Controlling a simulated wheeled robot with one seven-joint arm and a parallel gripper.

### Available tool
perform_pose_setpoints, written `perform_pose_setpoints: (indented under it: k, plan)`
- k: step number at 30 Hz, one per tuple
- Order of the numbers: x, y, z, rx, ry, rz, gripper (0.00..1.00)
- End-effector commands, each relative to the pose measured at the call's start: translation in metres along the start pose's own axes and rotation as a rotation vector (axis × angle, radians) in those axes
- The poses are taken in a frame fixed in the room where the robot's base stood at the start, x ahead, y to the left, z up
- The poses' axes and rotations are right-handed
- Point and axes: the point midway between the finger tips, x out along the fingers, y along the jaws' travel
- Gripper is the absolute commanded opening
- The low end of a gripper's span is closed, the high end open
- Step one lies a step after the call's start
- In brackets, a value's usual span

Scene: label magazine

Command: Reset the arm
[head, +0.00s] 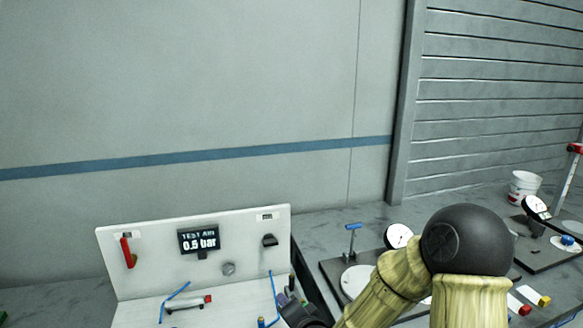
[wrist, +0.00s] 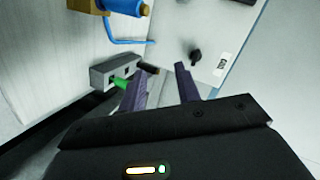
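My gripper (wrist: 163,74) shows in the wrist view as two purple fingers with a clear gap between them. It is open, and I see nothing held in the gap. In the head view, my gripper (head: 287,299) is at the bottom edge, by the right side of a white test station (head: 150,256). My arm bends at a dark round joint and reaches down and left to it. In the wrist view, a grey block (wrist: 103,73) with a green piece (wrist: 122,84) is close to the left finger. I cannot tell whether they touch.
The station's upright panel carries a display (head: 199,241) reading "TEST AIR 0.5 bar" and a red lever (head: 128,252). Blue tubing (wrist: 125,41) lies beyond the grey block. Dial gauges (head: 398,236) and a white bucket (head: 524,187) stand to the right.

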Motion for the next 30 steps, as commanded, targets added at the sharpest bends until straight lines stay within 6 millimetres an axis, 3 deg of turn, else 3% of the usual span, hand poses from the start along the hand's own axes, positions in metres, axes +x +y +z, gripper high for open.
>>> perform_pose_setpoints:
  k: [8, 15, 24, 27, 30]
  plan:
    - [-0.050, 0.024, -0.019, -0.382, -0.181, 0.308, 0.33]
    - [-0.118, 0.040, -0.045, -0.604, -0.363, 0.550, 0.33]
    - [-0.218, 0.040, -0.067, -0.725, -0.620, 0.750, 0.33]
    - [-0.234, 0.041, -0.067, -0.731, -0.670, 0.772, 0.33]
    - [-0.238, 0.043, -0.067, -0.732, -0.686, 0.778, 0.33]
